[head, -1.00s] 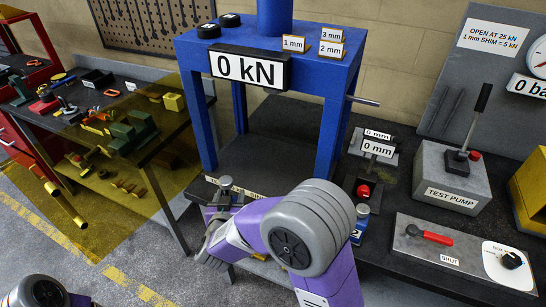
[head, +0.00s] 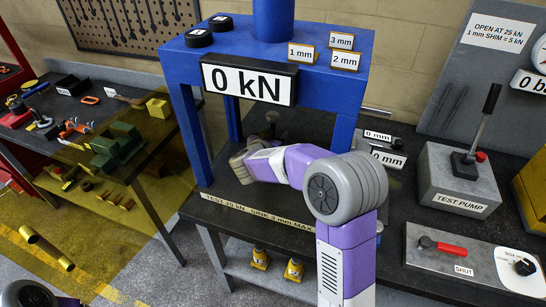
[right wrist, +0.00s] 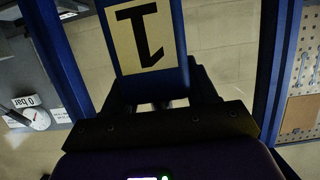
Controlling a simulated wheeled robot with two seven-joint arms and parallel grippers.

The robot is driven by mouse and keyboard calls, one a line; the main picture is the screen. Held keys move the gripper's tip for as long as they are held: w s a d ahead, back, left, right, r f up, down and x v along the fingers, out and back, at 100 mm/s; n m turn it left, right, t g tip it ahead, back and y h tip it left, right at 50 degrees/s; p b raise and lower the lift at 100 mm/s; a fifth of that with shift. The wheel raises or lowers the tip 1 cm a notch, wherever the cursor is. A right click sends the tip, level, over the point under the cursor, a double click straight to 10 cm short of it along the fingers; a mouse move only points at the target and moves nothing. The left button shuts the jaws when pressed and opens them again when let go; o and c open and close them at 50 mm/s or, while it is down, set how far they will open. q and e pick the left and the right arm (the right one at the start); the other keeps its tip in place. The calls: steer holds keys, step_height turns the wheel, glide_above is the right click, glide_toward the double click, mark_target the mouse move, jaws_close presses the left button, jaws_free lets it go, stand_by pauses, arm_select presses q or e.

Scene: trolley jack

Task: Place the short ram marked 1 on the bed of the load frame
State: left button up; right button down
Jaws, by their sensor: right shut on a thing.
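The short ram marked 1 shows in the right wrist view as a blue body with a cream label (right wrist: 145,40) reading an inverted 1. My right gripper (right wrist: 158,100) is shut on it. My left gripper is not in view.
Blue posts stand close on both sides of my right wrist. The 0 kN display (head: 248,80) hangs on the crossbeam above. The test pump (head: 458,178) and a valve panel (head: 470,262) stand at right. Small yellow-based items (head: 293,269) sit on a shelf below.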

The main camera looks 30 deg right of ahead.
steer(key=shift+f+b, duration=0.95)
steer(key=shift+f, duration=1.9)
steer(key=shift+f, duration=0.1)
steer(key=shift+c, duration=1.6)
jaws_free()
steer(key=shift+f, duration=0.1)
